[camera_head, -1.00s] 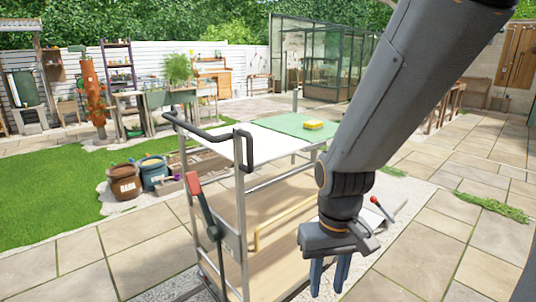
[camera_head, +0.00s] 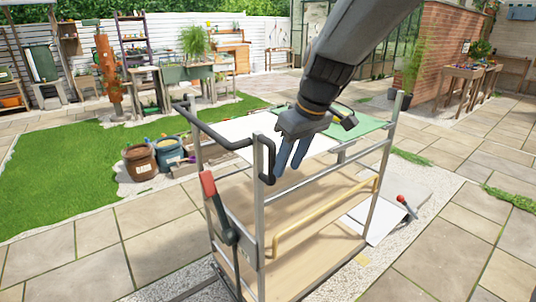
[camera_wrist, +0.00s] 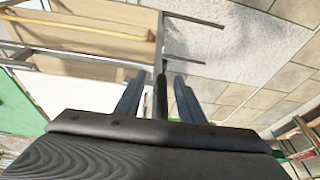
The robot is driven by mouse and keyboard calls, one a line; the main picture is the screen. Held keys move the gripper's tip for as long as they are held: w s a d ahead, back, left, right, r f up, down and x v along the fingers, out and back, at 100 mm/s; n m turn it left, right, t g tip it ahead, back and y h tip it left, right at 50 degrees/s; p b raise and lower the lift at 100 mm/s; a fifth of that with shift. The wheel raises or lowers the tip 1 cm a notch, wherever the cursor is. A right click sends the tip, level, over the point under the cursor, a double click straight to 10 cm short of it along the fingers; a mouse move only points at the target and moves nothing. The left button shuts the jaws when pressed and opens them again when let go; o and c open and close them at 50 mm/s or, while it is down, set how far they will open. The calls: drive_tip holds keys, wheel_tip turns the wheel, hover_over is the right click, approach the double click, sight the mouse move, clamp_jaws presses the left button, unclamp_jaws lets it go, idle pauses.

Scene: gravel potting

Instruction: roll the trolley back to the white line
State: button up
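The trolley (camera_head: 319,248) is a grey metal frame with wooden shelves, standing on paving and pale gravel. Its black push handle (camera_head: 223,140) is at the near end, with a red-gripped lever (camera_head: 208,184) below it. My gripper (camera_head: 287,171) points down at the handle's right end, its blue fingers spread. In the wrist view, a dark upright bar (camera_wrist: 160,95), apparently part of the handle, shows between the open fingers (camera_wrist: 160,75). I cannot tell whether they touch it. I cannot make out a white line on the ground.
A white sheet or board (camera_head: 384,222) and a red-tipped tool (camera_head: 406,206) lie right of the trolley. A brown tub (camera_head: 139,162) and blue tub (camera_head: 168,154) stand to the left by the lawn. A brick wall (camera_head: 452,50) is behind right. Paving at the near left is clear.

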sight(275, 146)
drive_tip(key=shift+n+y, duration=0.3)
drive_tip(key=shift+n, duration=0.4)
drive_tip(key=r, duration=0.1)
drive_tip(key=w+a+r, duration=0.2)
drive_tip(key=shift+w+a+r+p, duration=0.1)
drive_tip(key=shift+a+r+p, duration=0.15)
drive_tip(key=shift+r+p, duration=0.1)
drive_tip(key=shift+w+a+f, duration=0.15)
drive_tip(key=shift+w+a, duration=0.05)
drive_tip(key=p+x, duration=0.1)
drive_tip(key=x, duration=0.6)
drive_tip(key=shift+w+f, duration=0.1)
clamp_jaws()
